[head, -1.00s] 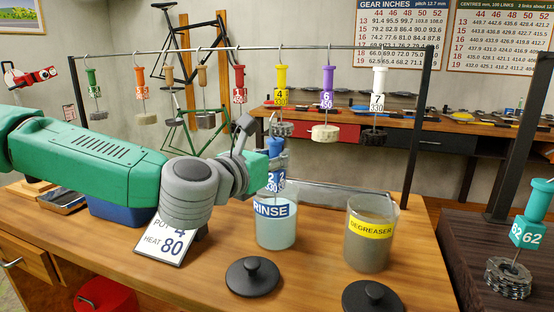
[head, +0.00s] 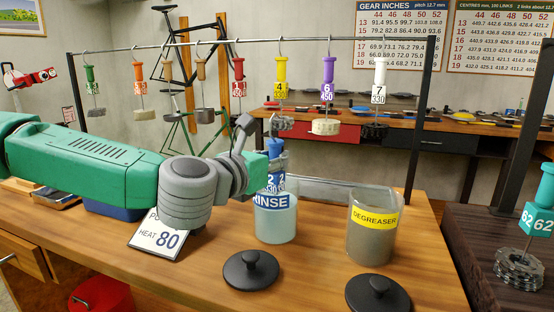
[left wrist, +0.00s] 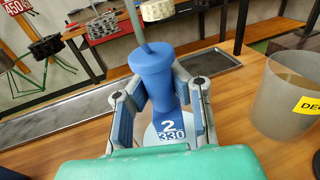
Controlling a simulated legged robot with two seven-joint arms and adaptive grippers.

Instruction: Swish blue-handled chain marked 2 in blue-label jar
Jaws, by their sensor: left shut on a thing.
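The blue-handled chain's blue handle (left wrist: 152,80) stands upright in the left wrist view, with a tag marked 2 and 330 (left wrist: 171,130) below it. My left gripper (head: 272,160) is shut around this handle; its two fingers also show on either side in the left wrist view (left wrist: 160,108). The blue-label jar (head: 275,226), marked RINSE and holding pale liquid, stands on the bench directly below. The tag (head: 275,184) is at the jar's mouth and overlaps the top of its label. The chain below the tag is hidden. My right gripper is not in view.
The degreaser jar (head: 373,238) with a yellow label stands to the right. Two black lids (head: 250,272) lie in front. A card marked HEAT 80 (head: 160,236) is at left. A rail (head: 205,43) with several hanging chains crosses behind.

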